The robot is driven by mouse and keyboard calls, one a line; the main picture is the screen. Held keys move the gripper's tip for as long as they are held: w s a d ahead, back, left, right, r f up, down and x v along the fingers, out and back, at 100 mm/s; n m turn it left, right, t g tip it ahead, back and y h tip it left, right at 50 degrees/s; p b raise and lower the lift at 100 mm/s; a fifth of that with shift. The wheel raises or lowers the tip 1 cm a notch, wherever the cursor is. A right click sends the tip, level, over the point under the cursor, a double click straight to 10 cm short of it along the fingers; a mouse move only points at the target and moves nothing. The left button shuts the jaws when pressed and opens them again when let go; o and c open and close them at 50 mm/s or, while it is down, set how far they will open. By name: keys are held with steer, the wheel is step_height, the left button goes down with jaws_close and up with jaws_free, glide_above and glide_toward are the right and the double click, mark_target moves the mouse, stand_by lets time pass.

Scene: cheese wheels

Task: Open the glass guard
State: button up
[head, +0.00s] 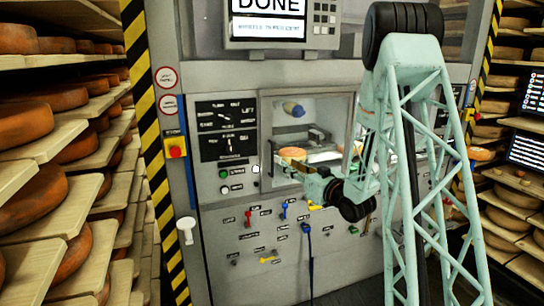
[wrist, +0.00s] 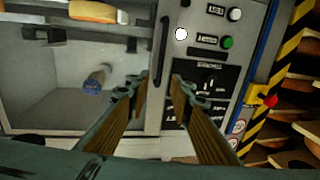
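The glass guard (head: 338,112) is a framed clear pane over the chamber in the grey machine's front. I cannot tell for sure whether it is fully shut. In the wrist view, its pale frame (wrist: 146,60) carries a dark upright bar handle (wrist: 164,45). My gripper (wrist: 164,82) is open, with nothing held that I can see. Its fingertips point at the handle's lower end, which lies near the gap between them; contact cannot be told. In the head view my gripper (head: 279,165) is at the guard's lower left, partly hidden by my own wrist.
A cheese wheel (head: 292,153) and a blue-ended nozzle (head: 294,108) show inside the chamber. Dials and buttons (head: 226,130) lie left of it, with coloured levers (head: 268,212) below. The screen (head: 268,14) reads DONE. Cheese shelves (head: 100,105) flank the machine.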

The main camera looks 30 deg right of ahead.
stand_by(0.3)
steer(key=shift+w+a, duration=0.25)
steer(key=shift+w, duration=2.05)
steer(key=shift+w+a, duration=0.2)
steer(key=shift+w, duration=2.05)
steer(key=shift+w+a, duration=0.25)
steer(key=shift+w, duration=2.05)
steer(key=shift+c, duration=0.4)
jaws_close()
